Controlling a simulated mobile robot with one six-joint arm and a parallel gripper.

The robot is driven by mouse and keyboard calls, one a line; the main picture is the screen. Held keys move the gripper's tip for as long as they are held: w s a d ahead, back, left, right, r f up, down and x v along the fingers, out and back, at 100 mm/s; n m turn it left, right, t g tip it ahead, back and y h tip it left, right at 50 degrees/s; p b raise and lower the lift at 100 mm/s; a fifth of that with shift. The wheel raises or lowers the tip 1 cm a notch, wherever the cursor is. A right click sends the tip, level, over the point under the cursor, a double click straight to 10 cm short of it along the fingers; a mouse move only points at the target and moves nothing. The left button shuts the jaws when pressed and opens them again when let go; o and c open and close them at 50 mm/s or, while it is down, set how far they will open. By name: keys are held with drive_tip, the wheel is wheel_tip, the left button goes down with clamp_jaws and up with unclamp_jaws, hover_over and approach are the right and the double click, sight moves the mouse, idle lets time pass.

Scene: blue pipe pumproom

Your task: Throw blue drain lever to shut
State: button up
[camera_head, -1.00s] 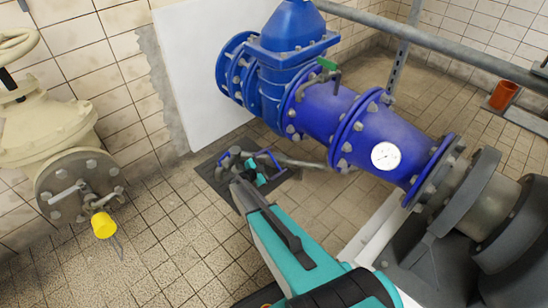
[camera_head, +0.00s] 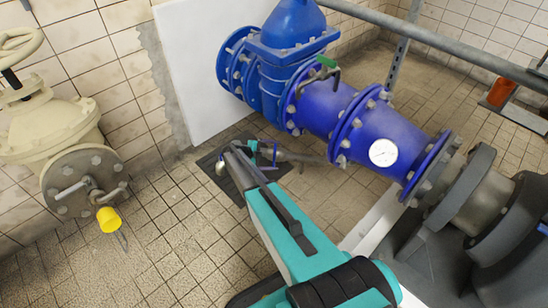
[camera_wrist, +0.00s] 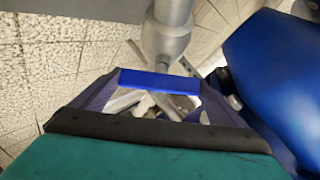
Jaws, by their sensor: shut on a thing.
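The blue drain lever (camera_wrist: 160,82) shows as a short blue bar between the dark fingers of my gripper (camera_wrist: 160,90) in the wrist view. My gripper is shut on it. A grey drain pipe fitting (camera_wrist: 165,35) stands just beyond it. In the head view my arm's end covers most of the drain valve, and only a small piece of blue lever (camera_head: 274,153) shows beside the thin grey drain pipe (camera_head: 305,158). The lever's exact angle is hard to tell.
The tiled floor (camera_head: 170,240) between is clear.

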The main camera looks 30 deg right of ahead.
drive_tip(key=shift+s+d+m+g+y, duration=0.3)
drive_tip(key=shift+s+d+m, duration=0.1)
drive_tip(key=shift+d+m, duration=0.1)
drive_tip(key=o, duration=0.7)
drive_tip(key=shift+a, duration=0.2)
drive_tip(key=shift+w+f+p+v, duration=0.15)
drive_tip(key=shift+p+v, duration=0.55)
drive_tip(key=shift+v, duration=0.8)
drive_tip(key=shift+w+p+v, duration=0.1)
drive_tip(key=shift+p+v, duration=0.55)
drive_tip(key=shift+v, duration=0.8)
drive_tip(key=shift+w+f+p+v, duration=0.15)
drive_tip(key=shift+p+v, duration=0.55)
drive_tip(key=shift+v, duration=0.8)
drive_tip(key=shift+a, duration=0.1)
